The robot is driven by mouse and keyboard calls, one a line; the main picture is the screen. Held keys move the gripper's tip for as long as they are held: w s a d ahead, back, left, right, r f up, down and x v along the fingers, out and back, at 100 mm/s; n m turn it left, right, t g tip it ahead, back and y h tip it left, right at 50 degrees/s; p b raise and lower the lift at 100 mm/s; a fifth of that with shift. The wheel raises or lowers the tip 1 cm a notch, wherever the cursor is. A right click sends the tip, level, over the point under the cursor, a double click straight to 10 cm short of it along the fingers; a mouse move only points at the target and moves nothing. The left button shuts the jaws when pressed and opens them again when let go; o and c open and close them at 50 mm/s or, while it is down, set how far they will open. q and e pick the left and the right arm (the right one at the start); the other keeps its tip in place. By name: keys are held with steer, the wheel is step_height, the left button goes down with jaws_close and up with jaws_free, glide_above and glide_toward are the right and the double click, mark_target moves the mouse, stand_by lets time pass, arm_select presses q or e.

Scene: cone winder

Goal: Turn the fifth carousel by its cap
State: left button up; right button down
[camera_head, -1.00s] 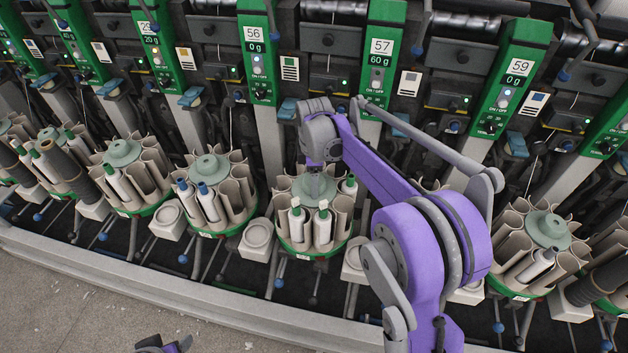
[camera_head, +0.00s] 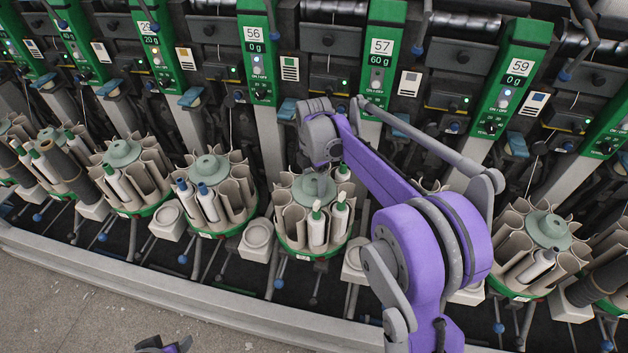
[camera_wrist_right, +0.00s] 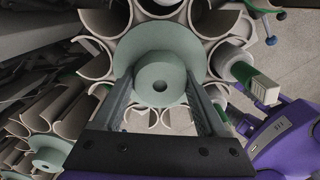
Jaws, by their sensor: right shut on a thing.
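The carousel (camera_head: 292,228) below the 56 and 57 units is a ring of pale half-tube holders on a green base. Its grey-green round cap (camera_wrist_right: 160,62) fills the middle of the right wrist view. My right gripper (camera_wrist_right: 160,82) is over the carousel's centre, shut on the cap's raised hub, with one finger on each side. In the head view my right wrist hides part of the cap. White bobbins with green tips (camera_head: 316,226) stand in the front and right holders.
Similar carousels stand on both sides, one at the left (camera_head: 207,168) and one at the right (camera_head: 547,231). Pale square blocks (camera_head: 257,240) sit between them. Green numbered units (camera_head: 258,50) rise behind. A grey rail (camera_head: 190,305) runs along the front, with open floor before it.

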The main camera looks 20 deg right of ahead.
stand_by(0.3)
jaws_free()
steer(key=shift+r, duration=0.15)
step_height(320, 180, up, 11)
steer(key=shift+f+p, duration=0.2)
steer(key=shift+p, duration=0.15)
stand_by(0.3)
steer(key=s+a+f+m+t, duration=0.1)
steer(key=s+a+f+m, duration=0.1)
steer(key=s+m, duration=0.4)
steer(key=s+a+f+m+t+p, duration=0.1)
steer(key=s+a+f+m+t, duration=0.1)
steer(key=s+m, duration=0.5)
steer(key=s+a+f+m+t, duration=0.2)
steer(key=s+f+m, duration=0.2)
steer(key=s, duration=0.9)
steer(key=m, duration=0.2)
steer(key=shift+a+f+m+p, duration=0.15)
steer(key=shift+a+m+p, duration=0.15)
steer(key=shift+p, duration=0.05)
